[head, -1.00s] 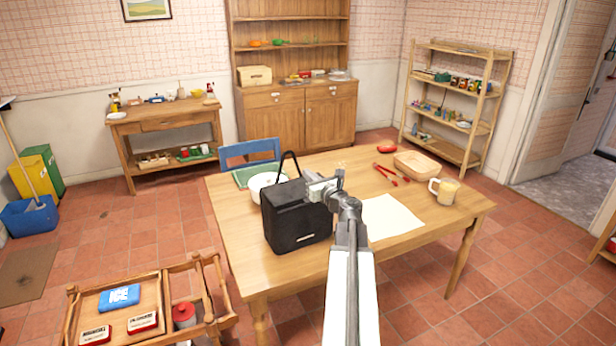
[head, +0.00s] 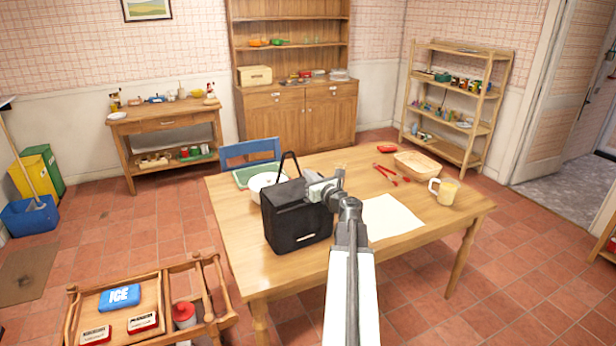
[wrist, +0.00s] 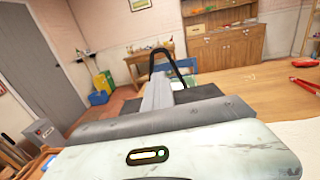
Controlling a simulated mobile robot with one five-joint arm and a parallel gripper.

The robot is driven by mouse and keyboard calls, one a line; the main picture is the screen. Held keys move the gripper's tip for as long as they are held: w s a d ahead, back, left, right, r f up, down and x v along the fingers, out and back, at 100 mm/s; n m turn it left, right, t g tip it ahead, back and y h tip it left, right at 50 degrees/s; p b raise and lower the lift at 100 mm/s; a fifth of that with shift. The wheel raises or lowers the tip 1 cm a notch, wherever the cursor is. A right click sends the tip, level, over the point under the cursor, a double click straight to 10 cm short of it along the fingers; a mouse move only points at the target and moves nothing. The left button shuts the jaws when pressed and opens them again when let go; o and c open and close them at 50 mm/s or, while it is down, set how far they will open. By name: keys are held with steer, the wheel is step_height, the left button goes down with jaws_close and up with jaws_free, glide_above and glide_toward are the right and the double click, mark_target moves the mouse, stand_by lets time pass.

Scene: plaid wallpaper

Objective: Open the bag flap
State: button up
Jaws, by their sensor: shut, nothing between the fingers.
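The black bag (head: 290,228) stands upright on the wooden table, with its thin handle loop (head: 290,158) raised above it. Its top looks covered, but I cannot make out the flap's edge clearly. My gripper (head: 312,190) is at the upper right of the bag, over its top edge, and hides part of it. In the wrist view my shut grey fingers (wrist: 158,93) point over the dark bag top (wrist: 205,91) toward the handle (wrist: 176,60). Nothing is between the fingers. I cannot tell whether they touch the bag.
The table (head: 350,262) also holds a white bowl (head: 262,181), a green tray (head: 244,176), red tongs (head: 388,174), a wooden basket (head: 418,164), a mug (head: 446,191) and white paper (head: 392,217). A blue chair (head: 249,150) stands behind. A wooden trolley (head: 160,278) is at lower left.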

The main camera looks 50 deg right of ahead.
steer(key=o, duration=1.3)
steer(key=shift+o, duration=0.2)
steer(key=shift+s, duration=0.15)
